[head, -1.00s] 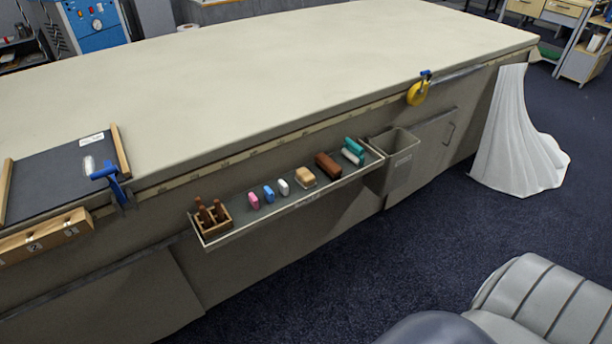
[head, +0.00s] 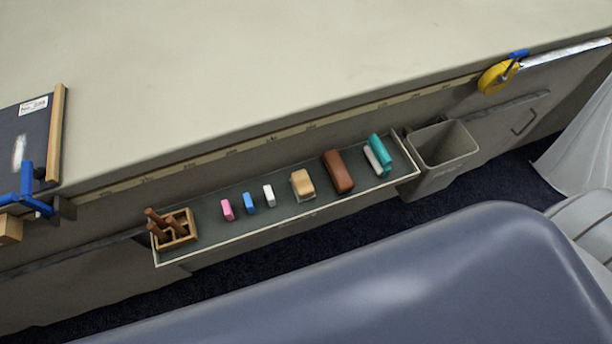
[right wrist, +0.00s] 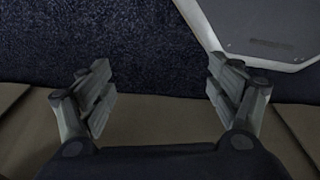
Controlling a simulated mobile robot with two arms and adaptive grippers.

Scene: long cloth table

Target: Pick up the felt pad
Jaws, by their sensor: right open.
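The narrow dark tray (head: 205,213) on the table's front side holds a row of small blocks. None is plainly marked as the felt pad, and I cannot tell which one it is. The candidates are a tan block (head: 303,185) with a pale lower edge, a longer brown block (head: 338,171), and a teal block (head: 380,153) beside a white piece (head: 372,160). My right gripper (right wrist: 161,88) is open and empty in the right wrist view, above dark blue carpet and away from the tray. My left gripper is not in view.
Pink (head: 227,210), blue (head: 249,203) and white (head: 268,195) pieces and a wooden holder (head: 191,226) share the tray. A grey bin (head: 444,145) adjoins its right end. A yellow tape (head: 492,78) and blue clamp (head: 30,190) sit at the table edge.

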